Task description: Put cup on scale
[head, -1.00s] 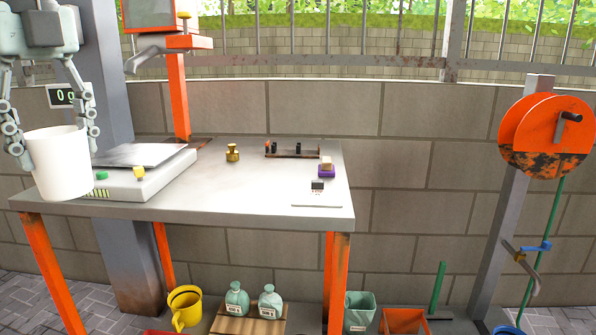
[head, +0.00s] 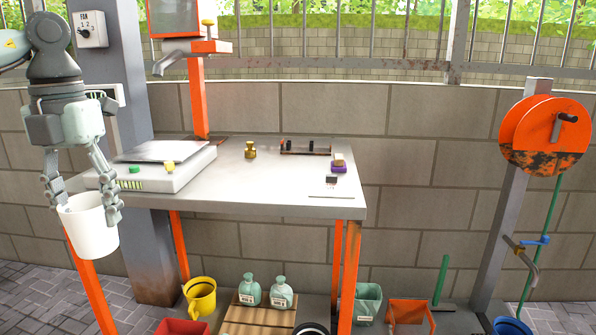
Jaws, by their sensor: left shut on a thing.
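A white cup (head: 92,232) is held upright by my left gripper (head: 86,200) at the left of the head view. The gripper points down and its fingers are shut on the cup's rim area. The cup hangs in front of the table's left front corner, lower than the scale's plate. The scale (head: 170,178) stands on the left of the table, with a flat grey plate on top and a green and a yellow button on its front. The cup is to the left and front of the scale, apart from its plate. My right gripper is not in view.
The table (head: 270,190) also bears a brass weight (head: 250,150), a small rack (head: 305,149) and a purple block (head: 339,168). A tap (head: 180,58) overhangs behind the scale. The tabletop's middle is clear.

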